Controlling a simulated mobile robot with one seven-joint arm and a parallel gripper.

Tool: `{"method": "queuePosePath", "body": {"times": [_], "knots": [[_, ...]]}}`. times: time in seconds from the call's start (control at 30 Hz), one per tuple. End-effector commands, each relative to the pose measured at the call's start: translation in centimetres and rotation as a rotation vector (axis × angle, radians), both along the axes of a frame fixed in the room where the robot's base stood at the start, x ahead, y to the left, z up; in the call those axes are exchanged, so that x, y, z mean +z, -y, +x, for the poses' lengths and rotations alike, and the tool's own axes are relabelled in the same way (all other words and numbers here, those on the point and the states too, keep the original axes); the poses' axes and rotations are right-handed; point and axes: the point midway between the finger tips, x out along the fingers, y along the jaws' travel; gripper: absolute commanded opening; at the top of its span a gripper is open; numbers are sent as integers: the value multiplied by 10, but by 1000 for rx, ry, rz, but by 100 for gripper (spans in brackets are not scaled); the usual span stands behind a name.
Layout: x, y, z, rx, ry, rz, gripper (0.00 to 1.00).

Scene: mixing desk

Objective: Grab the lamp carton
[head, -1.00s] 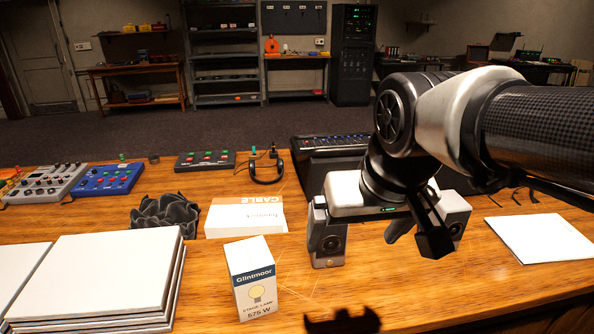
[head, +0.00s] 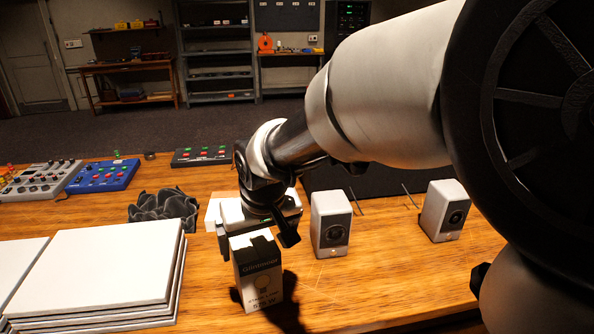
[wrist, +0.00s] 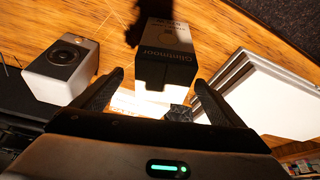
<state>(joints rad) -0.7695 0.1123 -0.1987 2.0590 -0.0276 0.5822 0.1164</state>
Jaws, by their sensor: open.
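The lamp carton (head: 258,284) is a white and dark box marked "Glintmoor" with a bulb picture, standing upright near the front of the wooden desk. My gripper (head: 256,240) is just behind and above it in the head view, and my arm's shadow darkens the carton. In the wrist view the carton (wrist: 167,58) lies ahead, between the lines of the two open fingers (wrist: 160,85). The fingers are apart and hold nothing. I cannot tell whether either finger touches the carton.
A stack of white panels (head: 95,268) stands left of the carton. A small white speaker (head: 330,224) stands close on its right, another speaker (head: 445,210) farther right. Dark crumpled foam (head: 165,208) and a white cable box (head: 213,212) lie behind.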

Motion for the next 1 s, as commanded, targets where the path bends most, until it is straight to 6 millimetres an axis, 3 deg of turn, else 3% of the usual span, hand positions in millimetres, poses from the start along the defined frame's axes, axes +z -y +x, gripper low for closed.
{"method": "queuePosePath", "body": {"times": [0.23, 0.5, 0.8, 1.0], "knots": [[-18, -3, 3, -1, -2, -2, 92], [-54, -11, 10, -1, -1, -1, 92], [-59, -12, 13, -2, 1, 1, 92], [-59, -12, 12, -2, 1, 1, 60]]}}
